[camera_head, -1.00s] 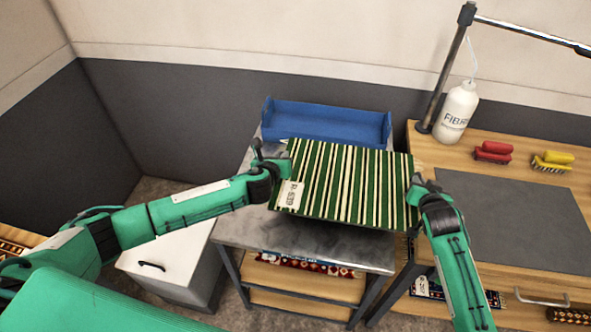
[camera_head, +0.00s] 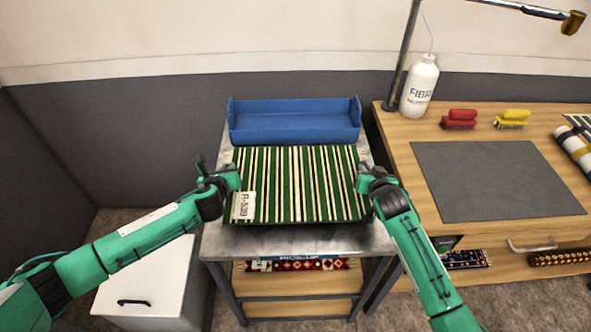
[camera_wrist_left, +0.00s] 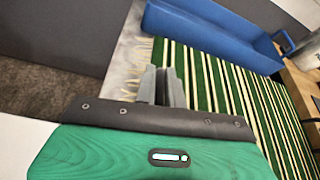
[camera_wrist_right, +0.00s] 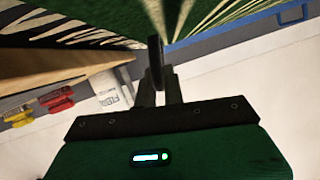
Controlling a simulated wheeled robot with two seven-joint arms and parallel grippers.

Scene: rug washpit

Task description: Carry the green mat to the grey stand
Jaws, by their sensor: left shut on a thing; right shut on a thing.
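The green mat (camera_head: 297,184) has cream and dark stripes and a white tag (camera_head: 243,206) at its near left corner. It is held out flat over the grey stand (camera_head: 290,240), a metal-topped table; whether it touches the top I cannot tell. My left gripper (camera_head: 232,180) is shut on the mat's left edge. My right gripper (camera_head: 364,183) is shut on its right edge. The mat also shows in the left wrist view (camera_wrist_left: 215,90) and, close up, in the right wrist view (camera_wrist_right: 75,20). The part of the stand under the mat is hidden.
A blue tray (camera_head: 295,127) sits at the back of the stand. A patterned rug (camera_head: 300,265) lies on its lower shelf. To the right is a wooden bench (camera_head: 400,150) with a dark pad (camera_head: 497,180), a white bottle (camera_head: 420,86) and brushes (camera_head: 459,119). A white cabinet (camera_head: 150,280) stands left.

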